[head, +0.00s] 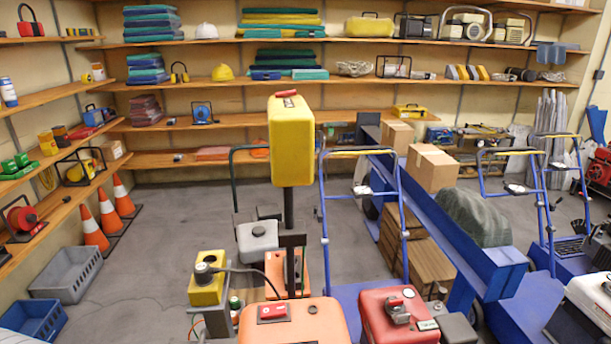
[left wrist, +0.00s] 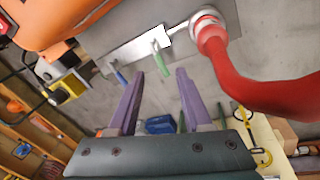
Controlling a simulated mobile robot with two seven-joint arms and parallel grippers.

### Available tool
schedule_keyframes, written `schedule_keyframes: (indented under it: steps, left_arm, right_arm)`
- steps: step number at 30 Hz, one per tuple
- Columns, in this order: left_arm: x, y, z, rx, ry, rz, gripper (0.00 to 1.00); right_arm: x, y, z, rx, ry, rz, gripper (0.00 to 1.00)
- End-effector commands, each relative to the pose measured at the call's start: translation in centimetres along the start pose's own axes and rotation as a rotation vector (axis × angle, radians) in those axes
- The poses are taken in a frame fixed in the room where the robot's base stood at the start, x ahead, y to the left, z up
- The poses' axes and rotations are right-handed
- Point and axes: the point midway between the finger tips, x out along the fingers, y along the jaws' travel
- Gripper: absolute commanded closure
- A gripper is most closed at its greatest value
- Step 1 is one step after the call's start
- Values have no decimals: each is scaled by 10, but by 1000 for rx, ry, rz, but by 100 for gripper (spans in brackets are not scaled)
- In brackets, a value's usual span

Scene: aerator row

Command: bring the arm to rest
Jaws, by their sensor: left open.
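My left gripper (left wrist: 158,74) shows only in the left wrist view. Its two purple fingers are apart, with nothing held between them. Just beyond the fingertips are a small green lever (left wrist: 161,62) and a blue one (left wrist: 118,74) by a grey plate (left wrist: 150,38). A thick red curved part (left wrist: 255,85) with a pale collar passes close on the right. An orange body (left wrist: 60,18) fills the upper left. Neither arm shows in the head view, and my right gripper is not seen.
In the head view, an orange machine (head: 305,325), a red machine (head: 375,325) and a yellow control box (head: 207,287) stand close in front. Blue trolley frames (head: 325,225) are at centre and right. Orange cones (head: 92,230) and crates (head: 68,276) are left. Grey floor (head: 160,225) is open between.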

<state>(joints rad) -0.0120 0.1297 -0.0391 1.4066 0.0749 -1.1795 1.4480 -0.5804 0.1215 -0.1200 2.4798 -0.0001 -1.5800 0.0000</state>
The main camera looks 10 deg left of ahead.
Motion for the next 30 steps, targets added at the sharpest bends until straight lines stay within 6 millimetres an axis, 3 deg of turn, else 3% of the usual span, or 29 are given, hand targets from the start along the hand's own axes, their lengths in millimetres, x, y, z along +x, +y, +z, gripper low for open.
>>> schedule_keyframes:
  steps: [3, 9, 18, 19, 26, 30]
  left_arm:
    - [-32, -18, 18, 397, 0, 25, 51]
    - [-88, -42, 41, 973, 10, 67, 51]
    - [-165, -72, 61, 1582, 43, 125, 51]
    - [-182, -67, 59, 1584, 45, 124, 51]
    - [-248, -52, 53, 1577, 45, 123, 51]
    - [-298, -42, 49, 1576, 45, 124, 51]
  right_arm:
    - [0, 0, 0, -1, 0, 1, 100]
    - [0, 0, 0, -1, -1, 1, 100]
    - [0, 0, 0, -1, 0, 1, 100]
    - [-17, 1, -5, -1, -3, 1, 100]
    - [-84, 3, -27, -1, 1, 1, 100]
    - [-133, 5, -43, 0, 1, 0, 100]
